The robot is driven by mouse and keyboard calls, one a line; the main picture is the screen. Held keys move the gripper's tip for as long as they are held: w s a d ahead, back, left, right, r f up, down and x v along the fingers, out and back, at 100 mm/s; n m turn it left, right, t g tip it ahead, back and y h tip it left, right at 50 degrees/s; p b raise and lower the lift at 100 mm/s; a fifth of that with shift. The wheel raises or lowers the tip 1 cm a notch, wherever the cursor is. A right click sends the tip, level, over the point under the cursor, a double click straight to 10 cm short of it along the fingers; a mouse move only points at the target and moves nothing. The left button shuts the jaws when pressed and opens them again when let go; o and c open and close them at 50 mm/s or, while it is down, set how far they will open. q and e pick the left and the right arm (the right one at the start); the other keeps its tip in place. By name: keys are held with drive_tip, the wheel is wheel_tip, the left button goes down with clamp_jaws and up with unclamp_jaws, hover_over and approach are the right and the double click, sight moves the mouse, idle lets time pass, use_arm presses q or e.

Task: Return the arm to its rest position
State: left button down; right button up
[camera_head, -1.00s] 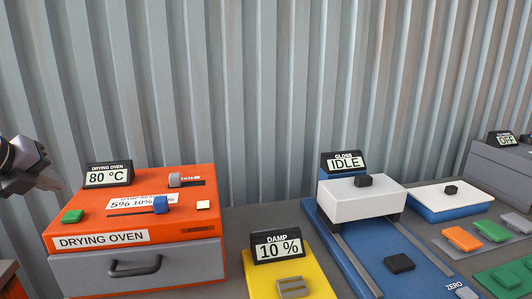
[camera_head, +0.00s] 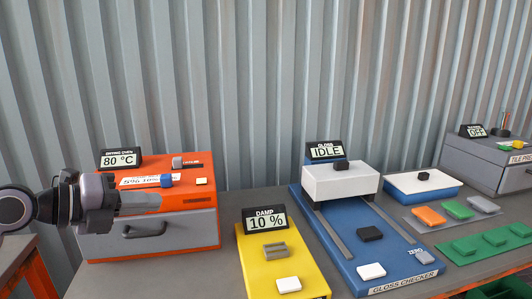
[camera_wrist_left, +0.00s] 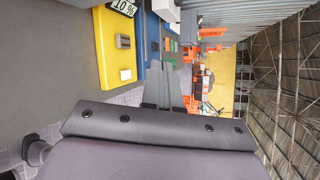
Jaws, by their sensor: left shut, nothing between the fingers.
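My left gripper (camera_head: 140,203) comes in from the left of the head view, in front of the orange drying oven (camera_head: 195,200). Its fingers are shut and empty, and point to the right. The gripper and arm hide the oven's left front and part of its top. In the left wrist view the closed fingers (camera_wrist_left: 168,88) reach over the floor beside the bench edge, apart from any object. My right gripper is not in view.
The bench holds a yellow damp meter (camera_head: 253,262) reading 10 %, a blue gloss checker (camera_head: 345,260) reading IDLE, and a grey unit (camera_head: 470,160) reading OFF. Orange, green and grey tiles lie on a tray (camera_head: 480,221) at right. A corrugated wall (camera_head: 260,80) stands behind.

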use_arm(q)
drive_tip(key=s+d+r+n+t+h, duration=0.2)
drive_tip(key=s+d+n+t+h, duration=0.1)
drive_tip(key=d+h, duration=0.25)
drive_tip(key=s+a+f+n+t+y, duration=0.1)
drive_tip(key=s+a+f+n+y, duration=0.25)
drive_tip(key=f+n+y, duration=0.7)
drive_tip(key=s+a+f+n+t+y, duration=0.2)
drive_tip(key=a+f+n+y, duration=0.5)
drive_tip(key=n, duration=0.7)
drive_tip(key=s+d+f+n+g+h, duration=0.1)
drive_tip(key=s+d+f+g, duration=0.4)
drive_tip(key=s+f, duration=0.4)
drive_tip(key=s+d+f+n+g+h, duration=0.1)
drive_tip(key=s+d+f+g, duration=0.1)
drive_tip(key=s+f+g, duration=0.8)
drive_tip(key=w+d+f+t+h, duration=0.2)
drive_tip(key=w+f+t, duration=0.3)
drive_tip(key=t, duration=0.4)
drive_tip(key=shift+d+f+m, duration=0.3)
drive_tip(key=shift+d+m, duration=0.05)
drive_tip(key=shift+d, duration=0.2)
